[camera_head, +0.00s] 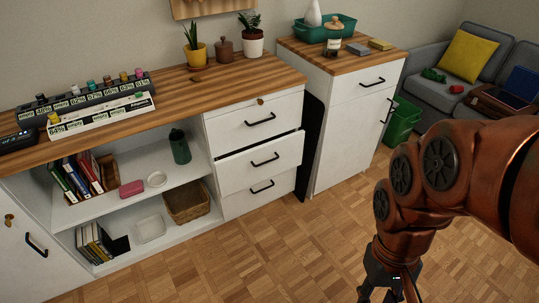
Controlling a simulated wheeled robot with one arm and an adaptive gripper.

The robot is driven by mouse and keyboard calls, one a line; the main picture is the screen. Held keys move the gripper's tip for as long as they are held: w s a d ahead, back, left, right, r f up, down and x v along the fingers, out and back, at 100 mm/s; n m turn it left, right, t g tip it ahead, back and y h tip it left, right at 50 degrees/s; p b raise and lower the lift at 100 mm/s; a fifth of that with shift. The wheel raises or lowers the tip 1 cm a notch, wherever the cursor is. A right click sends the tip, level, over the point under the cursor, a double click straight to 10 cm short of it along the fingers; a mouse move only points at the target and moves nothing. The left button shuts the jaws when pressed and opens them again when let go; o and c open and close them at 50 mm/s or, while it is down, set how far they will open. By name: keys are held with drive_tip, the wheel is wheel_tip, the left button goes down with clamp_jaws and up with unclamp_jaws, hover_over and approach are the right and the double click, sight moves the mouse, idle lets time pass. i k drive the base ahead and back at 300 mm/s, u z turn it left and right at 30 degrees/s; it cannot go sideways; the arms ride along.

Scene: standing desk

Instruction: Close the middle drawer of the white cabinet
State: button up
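The white cabinet (209,128) stands along the wall under a wooden top, with a column of three drawers at its right end. The middle drawer (236,172) is pulled partway out and has a black bar handle (265,160). The top drawer (230,123) and the bottom drawer (236,204) look shut, though the middle drawer hides part of the bottom one. My gripper (390,294) hangs low at the bottom edge of the picture, to the right of the drawers and apart from them. It is partly cut off, and its opening does not show clearly.
A second white cabinet (340,110) stands to the right, past a dark gap. Open shelves (100,205) left of the drawers hold books, a green bottle and a basket. The parquet floor (290,255) before the drawers is clear. A green bin (402,122) and grey sofa (425,92) stand at right.

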sight(239, 170)
drive_tip(key=u, duration=0.45)
drive_tip(key=i, duration=0.9)
drive_tip(key=u, duration=0.75)
